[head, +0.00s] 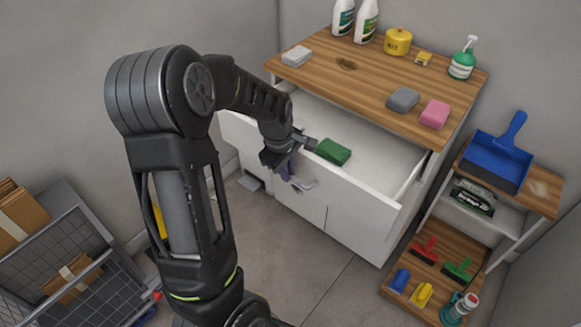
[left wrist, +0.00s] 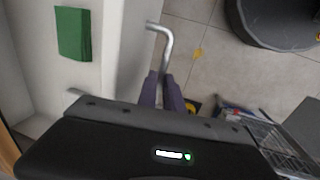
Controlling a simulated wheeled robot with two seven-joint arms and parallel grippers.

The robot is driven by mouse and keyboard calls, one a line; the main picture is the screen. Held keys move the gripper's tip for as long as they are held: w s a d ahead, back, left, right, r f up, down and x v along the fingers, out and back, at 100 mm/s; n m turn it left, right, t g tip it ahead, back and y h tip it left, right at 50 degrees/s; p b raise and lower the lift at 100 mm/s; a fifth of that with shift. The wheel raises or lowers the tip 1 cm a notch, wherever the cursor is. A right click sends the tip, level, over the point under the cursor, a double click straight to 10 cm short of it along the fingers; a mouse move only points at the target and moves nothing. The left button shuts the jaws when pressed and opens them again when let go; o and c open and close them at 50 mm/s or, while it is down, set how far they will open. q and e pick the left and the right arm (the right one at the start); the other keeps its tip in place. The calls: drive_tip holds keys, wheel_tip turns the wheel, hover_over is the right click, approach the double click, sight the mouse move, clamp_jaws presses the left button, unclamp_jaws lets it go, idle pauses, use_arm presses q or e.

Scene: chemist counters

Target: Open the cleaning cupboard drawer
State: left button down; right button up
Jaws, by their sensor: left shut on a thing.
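The cleaning cupboard (head: 375,75) has a wooden top and a white drawer (head: 352,222), which stands pulled well out with its inside showing. A green sponge (head: 333,151) lies in the drawer; it also shows in the left wrist view (left wrist: 73,33). My left gripper (head: 287,172) is at the outer face of the drawer front, shut on the metal handle (head: 305,185). In the left wrist view the bent handle (left wrist: 166,42) runs down between my purple-grey fingers (left wrist: 160,90). My arm hides the left part of the drawer front. My right gripper is not in view.
Bottles, a yellow tin (head: 397,41) and sponges stand on the cupboard top. A shelf (head: 540,190) with a blue dustpan (head: 498,160) stands at the right. A grey wire crate (head: 60,260) with boxes is at lower left. Grey floor (head: 310,270) lies free before the drawer.

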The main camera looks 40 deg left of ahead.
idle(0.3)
use_arm(q)
drive_tip(key=c, duration=1.5)
unclamp_jaws()
drive_tip(key=shift+r, duration=0.1)
drive_tip(key=r, duration=0.3)
drive_tip(key=s+r, duration=0.1)
drive_tip(key=r, duration=0.3)
drive_tip(key=shift+s+r, duration=0.2)
drive_tip(key=shift+r, duration=0.05)
